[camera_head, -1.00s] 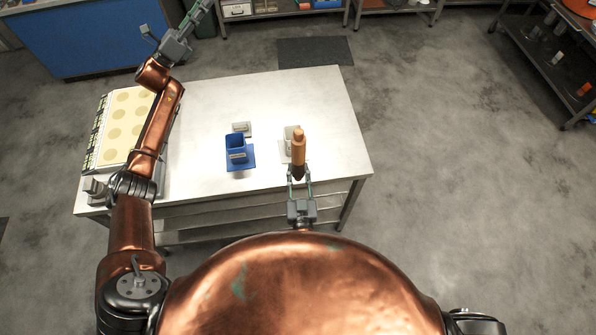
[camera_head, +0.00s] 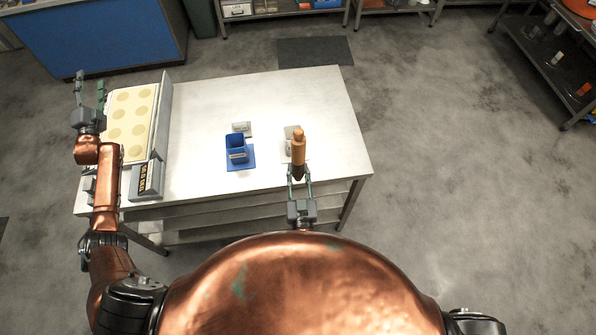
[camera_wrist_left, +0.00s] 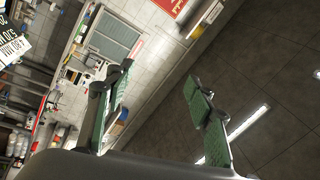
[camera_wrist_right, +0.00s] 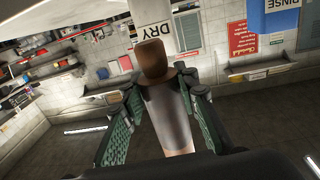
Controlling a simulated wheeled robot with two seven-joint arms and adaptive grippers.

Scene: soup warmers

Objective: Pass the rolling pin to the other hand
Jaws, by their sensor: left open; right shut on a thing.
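The wooden rolling pin (camera_head: 298,147) stands roughly upright in the head view, over the front right part of the steel table. My right gripper (camera_head: 300,182) is shut on its lower end. In the right wrist view the pin (camera_wrist_right: 165,105) lies between the two green finger pads (camera_wrist_right: 160,125), its brown handle toward the camera's far side. My left gripper (camera_head: 90,92) is at the far left of the head view, beside the warmer's left edge, open and empty. In the left wrist view its fingers (camera_wrist_left: 160,105) are spread with nothing between them.
The steel table (camera_head: 210,110) carries a cream warmer top with round spots (camera_head: 128,122) at left, a blue holder (camera_head: 237,150) in the middle and a small grey block (camera_head: 242,128). A pale holder (camera_head: 289,135) is partly hidden behind the pin. The table's back right is clear.

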